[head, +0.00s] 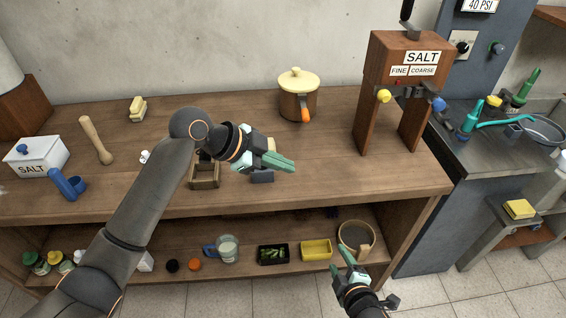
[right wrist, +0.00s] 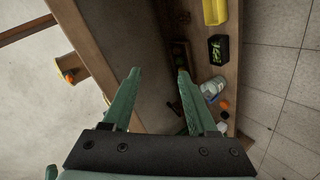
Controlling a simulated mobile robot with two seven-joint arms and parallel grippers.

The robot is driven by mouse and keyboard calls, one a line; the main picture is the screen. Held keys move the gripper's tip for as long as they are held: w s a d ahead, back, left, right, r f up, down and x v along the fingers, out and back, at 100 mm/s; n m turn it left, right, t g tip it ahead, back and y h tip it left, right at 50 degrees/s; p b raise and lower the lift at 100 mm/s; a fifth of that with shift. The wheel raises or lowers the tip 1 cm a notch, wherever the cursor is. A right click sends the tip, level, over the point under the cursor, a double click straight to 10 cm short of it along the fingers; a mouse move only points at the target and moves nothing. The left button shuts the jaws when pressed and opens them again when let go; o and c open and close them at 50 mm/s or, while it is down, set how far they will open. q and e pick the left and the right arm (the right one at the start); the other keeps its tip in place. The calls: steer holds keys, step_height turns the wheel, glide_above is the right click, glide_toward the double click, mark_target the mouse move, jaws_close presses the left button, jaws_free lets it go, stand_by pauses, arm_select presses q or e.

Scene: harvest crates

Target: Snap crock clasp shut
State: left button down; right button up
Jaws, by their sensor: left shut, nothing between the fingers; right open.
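The crock (head: 289,107) is a brown pot with a cream-yellow lid (head: 299,81). It stands upright at the back of the wooden bench. A grey clasp lever with an orange tip (head: 305,114) hangs down its front; whether it is latched I cannot tell. A brown shape with an orange spot (right wrist: 67,74), likely the crock, shows in the right wrist view. My left gripper (head: 288,165) is shut and empty, in front of and below the crock, apart from it. My right gripper (head: 352,264) is open and empty, low before the bench front; its fingers show in the right wrist view (right wrist: 158,82).
A wooden salt dispenser (head: 373,70) stands right of the crock. A small wooden box (head: 204,183) is under my left wrist. A salt box (head: 38,160) and pestle (head: 96,140) are left. The lower shelf holds a yellow tray (head: 316,250) and a jar (head: 228,249). The bench around the crock is clear.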

steer(key=s+f+m+g+y, duration=0.1)
steer(key=s+f+m, duration=0.1)
steer(key=s+m, duration=0.45)
steer(key=s+f+m+g+y, duration=0.1)
steer(key=s+f+m, duration=0.2)
steer(key=s+m, duration=0.3)
arm_select(q)
step_height(320, 180, down, 10)
steer(key=m+t+b, duration=0.1)
steer(key=t+b, duration=0.1)
steer(key=b, duration=0.5)
steer(key=shift+s, duration=0.35)
arm_select(e)
step_height(320, 180, down, 6)
steer(key=a, duration=0.1)
steer(key=shift+w+a+n+g, duration=0.15)
steer(key=shift+a+n+g, duration=0.15)
steer(key=shift+n, duration=0.15)
arm_select(q)
steer(key=shift+r, duration=0.1)
arm_select(e)
steer(key=shift+d, duration=0.15)
steer(key=shift+s+f, duration=0.15)
steer(key=shift+s, duration=0.15)
